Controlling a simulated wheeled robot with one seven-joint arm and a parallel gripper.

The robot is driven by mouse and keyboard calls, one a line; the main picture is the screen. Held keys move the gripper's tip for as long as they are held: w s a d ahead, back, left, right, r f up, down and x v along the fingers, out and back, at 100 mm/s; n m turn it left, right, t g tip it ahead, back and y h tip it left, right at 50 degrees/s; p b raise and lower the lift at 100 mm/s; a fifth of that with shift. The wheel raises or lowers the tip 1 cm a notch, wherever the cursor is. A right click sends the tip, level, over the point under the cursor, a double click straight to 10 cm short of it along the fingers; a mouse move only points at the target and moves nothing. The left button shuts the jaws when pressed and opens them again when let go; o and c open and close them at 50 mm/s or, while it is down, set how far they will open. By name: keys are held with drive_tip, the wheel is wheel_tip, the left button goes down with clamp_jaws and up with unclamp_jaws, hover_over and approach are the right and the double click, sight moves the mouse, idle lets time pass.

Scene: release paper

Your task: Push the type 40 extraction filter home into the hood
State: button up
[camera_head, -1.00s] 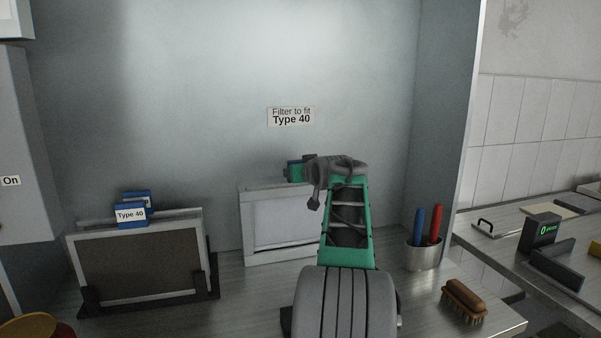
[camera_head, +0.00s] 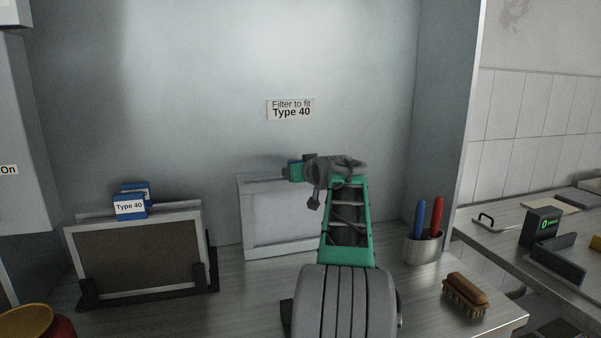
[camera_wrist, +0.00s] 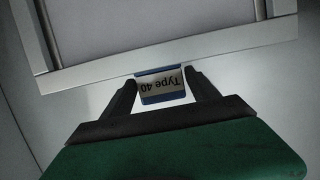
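My gripper (camera_head: 293,171) is at the top of a white-framed housing (camera_head: 243,222) against the back wall. The tab sits close against the edge of the pale frame (camera_wrist: 165,54). How deep the filter sits is hidden. A wall label (camera_head: 291,109) reads "Filter to fit Type 40".
A dark rack (camera_head: 88,290) at left holds a framed filter (camera_head: 140,258) with a blue "Type 40" tab; another blue tab shows behind. A metal cup (camera_head: 422,247) with blue and red handles and a brush (camera_head: 465,294) stand right. Bare counter lies between rack and housing.

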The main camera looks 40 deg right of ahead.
drive_tip(key=o, duration=0.4)
drive_tip(key=shift+f, duration=0.1)
drive_tip(key=shift+c, duration=0.2)
drive_tip(key=shift+f, duration=0.1)
drive_tip(key=v, duration=0.8)
drive_tip(key=shift+b, duration=0.4)
drive_tip(key=shift+w, duration=0.1)
drive_tip(key=a+f+n+g+y+p, duration=0.1)
drive_tip(key=a+f+y+p, duration=0.15)
drive_tip(key=a, duration=0.75)
drive_tip(key=a+f+n+g+y+p, duration=0.1)
drive_tip(key=a+f+g+p, duration=0.15)
drive_tip(key=a, duration=0.75)
drive_tip(key=a+f+n+g+y+p, duration=0.1)
drive_tip(key=a+f+y+p, duration=0.2)
drive_tip(key=a, duration=0.7)
drive_tip(key=s+a+f+n+g+p, duration=0.1)
drive_tip(key=s+a+f+g+p, duration=0.1)
drive_tip(key=s+a+f, duration=0.3)
drive_tip(key=s+a+f+n+g+p, duration=0.2)
drive_tip(key=s+a+f+g+p, duration=0.1)
drive_tip(key=s+a, duration=0.8)
drive_tip(key=shift+s+f+p, duration=0.55)
drive_tip(key=shift+f+p, duration=0.15)
drive_tip(key=shift+f, duration=0.25)
